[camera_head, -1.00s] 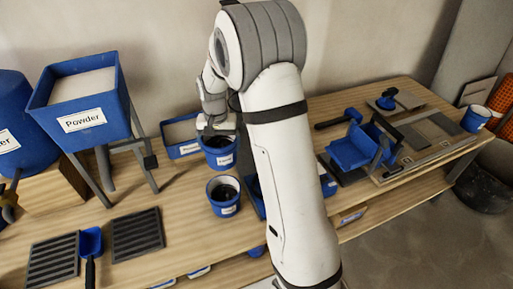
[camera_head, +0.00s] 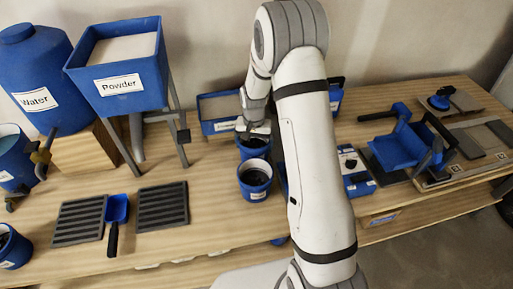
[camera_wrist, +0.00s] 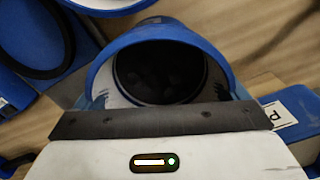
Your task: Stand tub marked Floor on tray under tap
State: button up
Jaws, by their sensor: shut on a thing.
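My gripper (camera_head: 254,129) is shut on a blue tub (camera_head: 252,150) at the back middle of the bench. In the wrist view the tub's blue rim (camera_wrist: 160,36) and dark inside fill the middle, close against the jaw plate. Its label is too small to read, and I cannot tell whether it touches the bench. A second blue tub (camera_head: 255,181) with a white label stands just in front of it. Two grey ribbed trays (camera_head: 78,222) (camera_head: 161,207) lie on the bench to the left.
The blue powder hopper (camera_head: 120,75) stands on grey legs between the tank and my gripper. A blue scoop (camera_head: 117,210) lies between the trays. More tubs (camera_head: 12,248) stand at the left edge. A labelled blue box (camera_head: 217,109) sits behind my gripper. Tools and a tile board (camera_head: 465,158) are at right.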

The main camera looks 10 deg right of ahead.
jog(key=shift+f, duration=1.2)
jog(key=shift+f, duration=0.1)
jog(key=o, duration=1.3)
jog(key=shift+c, duration=0.2)
